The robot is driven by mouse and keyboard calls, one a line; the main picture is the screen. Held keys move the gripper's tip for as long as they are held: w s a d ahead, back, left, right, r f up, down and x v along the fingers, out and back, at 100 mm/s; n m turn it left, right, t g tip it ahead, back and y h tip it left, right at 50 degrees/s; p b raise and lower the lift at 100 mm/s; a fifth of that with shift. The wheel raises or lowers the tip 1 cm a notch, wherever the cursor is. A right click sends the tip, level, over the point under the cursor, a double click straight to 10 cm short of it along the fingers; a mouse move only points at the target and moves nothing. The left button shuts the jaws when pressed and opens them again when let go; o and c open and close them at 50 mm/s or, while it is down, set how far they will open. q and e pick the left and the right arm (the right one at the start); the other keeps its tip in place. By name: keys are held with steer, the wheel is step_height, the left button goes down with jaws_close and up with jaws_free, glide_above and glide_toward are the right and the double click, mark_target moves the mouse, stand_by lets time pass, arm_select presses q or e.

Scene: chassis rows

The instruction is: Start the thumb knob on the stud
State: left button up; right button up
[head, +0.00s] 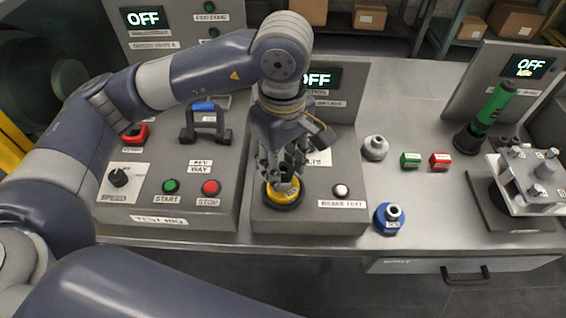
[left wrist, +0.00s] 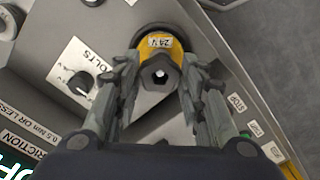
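My left gripper (head: 284,176) points down over a yellow round piece (head: 283,199) at the front of the middle console. In the left wrist view the yellow piece (left wrist: 176,46) carries a "24 V" label, with a grey hexagonal neck (left wrist: 160,77) on top. My left fingers (left wrist: 160,72) stand apart on both sides of that neck; no clear contact shows. I cannot tell which part is the thumb knob or the stud. My right gripper is not in view.
A blue round piece (head: 389,218), a grey knob-shaped piece (head: 375,147), a green block (head: 410,160) and a red block (head: 440,161) stand on the bench. A green flashlight-like tool (head: 492,107) stands behind the plate. A blue-handled part (head: 204,120) is on the left console.

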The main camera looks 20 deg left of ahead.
arm_select(q)
steer(key=o, duration=0.4)
steer(key=shift+c, duration=0.2)
step_height(320, 180, up, 12)
stand_by(0.4)
stand_by(0.3)
